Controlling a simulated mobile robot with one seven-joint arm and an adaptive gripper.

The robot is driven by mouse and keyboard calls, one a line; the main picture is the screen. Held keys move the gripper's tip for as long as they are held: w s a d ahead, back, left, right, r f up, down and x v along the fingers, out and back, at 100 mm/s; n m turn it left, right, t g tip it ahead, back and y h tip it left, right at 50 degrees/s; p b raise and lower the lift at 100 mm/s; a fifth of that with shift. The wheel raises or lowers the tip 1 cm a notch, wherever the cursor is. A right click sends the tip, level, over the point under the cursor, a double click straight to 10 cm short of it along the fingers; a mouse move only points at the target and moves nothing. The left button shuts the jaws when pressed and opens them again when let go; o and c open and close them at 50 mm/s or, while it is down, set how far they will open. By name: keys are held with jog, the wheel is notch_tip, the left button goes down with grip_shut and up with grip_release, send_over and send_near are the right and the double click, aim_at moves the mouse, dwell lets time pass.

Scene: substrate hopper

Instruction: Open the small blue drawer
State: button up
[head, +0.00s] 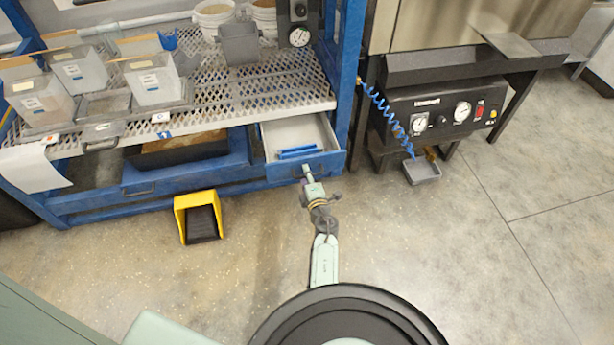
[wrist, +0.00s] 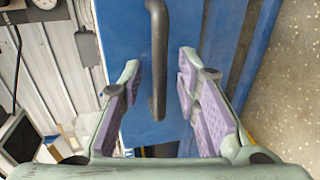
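The small blue drawer (head: 328,164) is at the lower right of the blue bench frame in the head view. It stands pulled out, with its pale inside and blue pieces in it showing. Its blue front (wrist: 128,45) fills the middle of the wrist view. A dark bar handle (wrist: 158,60) stands on that front. My gripper (wrist: 160,68) is open, with one purple-padded finger on each side of the handle and visible gaps to both. In the head view my gripper (head: 307,176) is at the drawer front, and the handle is mostly hidden there.
A wider blue drawer (head: 190,172) is left of the small one. A yellow pedal guard (head: 198,216) stands on the floor in front. The mesh shelf (head: 270,99) above holds bins.

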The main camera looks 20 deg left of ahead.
jog(key=shift+c, duration=0.4)
grip_shut()
dwell(0.4)
